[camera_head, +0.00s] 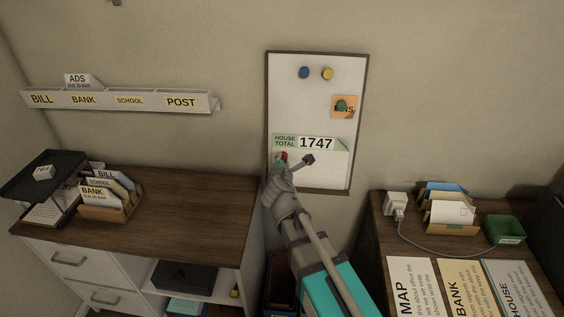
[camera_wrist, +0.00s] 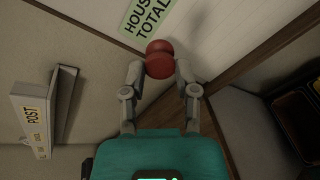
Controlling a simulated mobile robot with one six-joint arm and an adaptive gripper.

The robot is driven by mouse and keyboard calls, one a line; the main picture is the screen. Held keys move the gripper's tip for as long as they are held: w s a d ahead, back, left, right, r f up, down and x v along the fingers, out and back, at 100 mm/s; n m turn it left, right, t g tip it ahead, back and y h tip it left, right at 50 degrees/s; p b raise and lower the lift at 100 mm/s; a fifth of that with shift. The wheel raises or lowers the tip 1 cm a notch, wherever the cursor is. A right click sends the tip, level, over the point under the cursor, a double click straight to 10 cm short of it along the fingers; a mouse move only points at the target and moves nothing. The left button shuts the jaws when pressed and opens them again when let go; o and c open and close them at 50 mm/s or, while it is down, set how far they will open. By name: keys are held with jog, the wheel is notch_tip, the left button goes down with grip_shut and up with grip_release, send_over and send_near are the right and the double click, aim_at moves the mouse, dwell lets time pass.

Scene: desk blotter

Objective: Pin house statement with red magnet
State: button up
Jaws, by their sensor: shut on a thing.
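A paper headed HOUSE TOTAL 1747 (camera_head: 318,144) lies against the lower half of the white wall board (camera_head: 310,88). Its green label (camera_wrist: 148,20) shows at the top of the wrist view. My gripper (camera_head: 282,163) is shut on the red magnet (camera_wrist: 159,60), with a finger on each side of it. In the head view the red magnet (camera_head: 282,156) shows at the left edge of the paper, just below the green label. I cannot tell whether it touches the paper.
Blue (camera_head: 304,72) and yellow (camera_head: 327,73) magnets sit high on the board. A green magnet (camera_head: 342,105) holds an orange note at right. A labelled wall rack (camera_head: 120,100) hangs left. Wooden-topped cabinets (camera_head: 190,205) stand on both sides below, with letter holders and a green box (camera_head: 503,230).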

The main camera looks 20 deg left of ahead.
jog(key=shift+b+x, duration=0.55)
jog(key=shift+x, duration=2.2)
jog(key=shift+w, duration=0.7)
jog(key=o, duration=1.1)
jog(key=shift+a, duration=0.1)
